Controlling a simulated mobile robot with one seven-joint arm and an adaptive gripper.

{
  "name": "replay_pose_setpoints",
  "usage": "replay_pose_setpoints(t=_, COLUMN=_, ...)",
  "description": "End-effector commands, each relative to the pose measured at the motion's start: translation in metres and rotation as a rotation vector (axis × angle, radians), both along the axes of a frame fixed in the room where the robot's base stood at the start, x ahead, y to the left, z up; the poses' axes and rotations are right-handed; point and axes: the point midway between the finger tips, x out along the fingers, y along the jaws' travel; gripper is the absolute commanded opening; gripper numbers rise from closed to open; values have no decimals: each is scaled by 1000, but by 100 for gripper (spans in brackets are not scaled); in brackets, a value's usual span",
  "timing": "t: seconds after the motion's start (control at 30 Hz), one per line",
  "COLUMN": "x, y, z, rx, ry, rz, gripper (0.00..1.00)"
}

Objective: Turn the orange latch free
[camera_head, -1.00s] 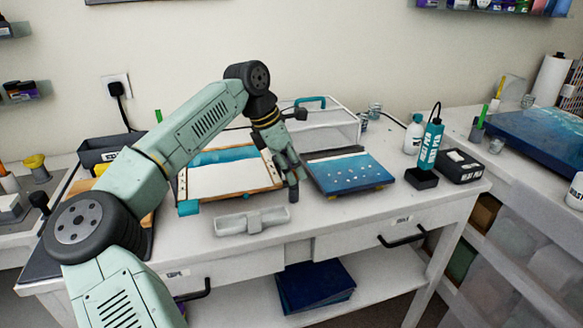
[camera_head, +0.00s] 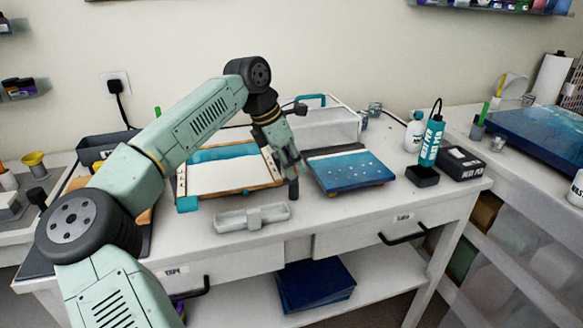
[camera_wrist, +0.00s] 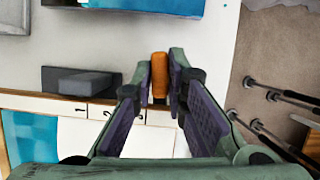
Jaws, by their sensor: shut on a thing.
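In the wrist view the orange latch (camera_wrist: 160,76) is an upright block between my two fingertips, with a finger on either side. My gripper (camera_wrist: 160,88) is shut on it. In the head view my gripper (camera_head: 290,168) points down at the right edge of the wood-framed mold (camera_head: 276,184), which has a white face and a blue strip along its back. The latch is hidden there behind my fingers. The wooden edge of the mold also shows in the wrist view (camera_wrist: 60,103).
A pale tray-like block (camera_head: 252,217) lies in front of the mold. A blue panel (camera_head: 352,173) lies close to the right of my gripper. A teal heat pen (camera_head: 432,142) stands farther right. A clear box (camera_head: 330,128) is behind. The bench's front right is clear.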

Motion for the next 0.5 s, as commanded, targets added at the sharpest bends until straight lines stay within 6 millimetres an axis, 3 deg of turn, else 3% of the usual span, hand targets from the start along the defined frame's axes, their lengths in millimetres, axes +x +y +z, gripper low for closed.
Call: replay_pose_setpoints(t=0.5, x=-2, y=-1, z=-4, rx=4, ry=-5, rz=450, gripper=0)
